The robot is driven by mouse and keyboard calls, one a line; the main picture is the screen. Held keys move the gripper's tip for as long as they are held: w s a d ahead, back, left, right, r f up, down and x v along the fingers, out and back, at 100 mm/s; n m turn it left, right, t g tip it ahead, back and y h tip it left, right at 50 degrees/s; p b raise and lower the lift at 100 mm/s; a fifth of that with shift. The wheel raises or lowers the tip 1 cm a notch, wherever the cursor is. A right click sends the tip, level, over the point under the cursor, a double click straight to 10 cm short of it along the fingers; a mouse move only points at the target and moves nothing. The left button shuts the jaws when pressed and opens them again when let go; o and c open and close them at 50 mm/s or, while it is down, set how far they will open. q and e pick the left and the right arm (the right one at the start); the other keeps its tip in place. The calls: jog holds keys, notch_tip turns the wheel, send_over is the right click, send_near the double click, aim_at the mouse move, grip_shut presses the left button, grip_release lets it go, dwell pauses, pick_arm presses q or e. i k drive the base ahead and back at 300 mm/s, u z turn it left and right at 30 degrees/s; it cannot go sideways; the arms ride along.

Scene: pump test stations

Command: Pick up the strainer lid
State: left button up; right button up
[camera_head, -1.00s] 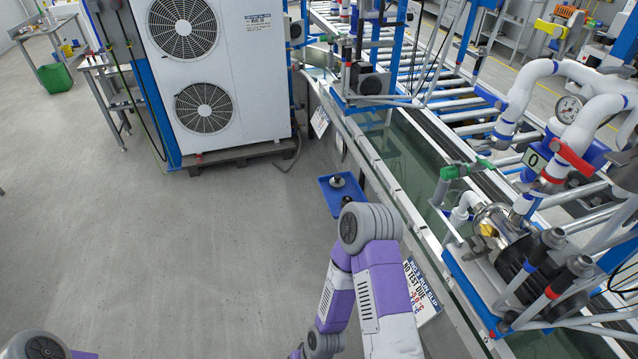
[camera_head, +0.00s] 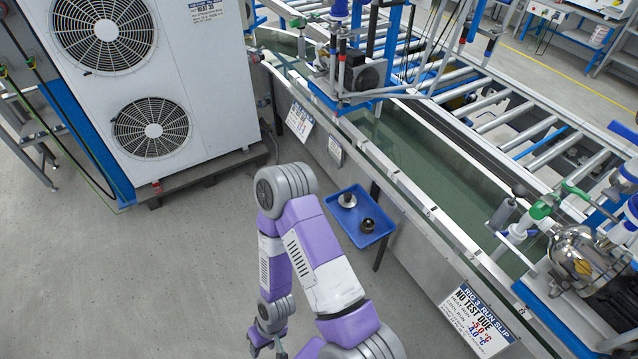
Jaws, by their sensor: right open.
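A blue tray (camera_head: 378,240) sits at the side of the water trough. In it lie a round silver piece with a dark knob (camera_head: 347,200), which looks like the strainer lid, and a dark round cup-like part (camera_head: 368,226). My right gripper (camera_head: 266,349) hangs low near the bottom edge, below and left of the tray. It is open, small in the picture and partly cut off, with nothing seen in it. My right arm stands just left of the tray, apart from both parts in the picture. My left gripper is out of view.
A white fan unit (camera_head: 205,80) on a pallet stands at the left. The long water trough (camera_head: 400,145) with a pump rig (camera_head: 590,262) runs along the right. A run slip sign (camera_head: 473,315) hangs on its side. The grey floor (camera_head: 150,280) at lower left is clear.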

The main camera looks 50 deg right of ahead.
aim_at(348, 201)
jog(key=z, duration=0.2)
jog(key=i, duration=1.95)
jog(key=z, duration=1.55)
jog(key=i, duration=1.15)
jog(key=z, duration=1.1)
jog(key=i, duration=0.25)
jog(key=z, duration=0.3)
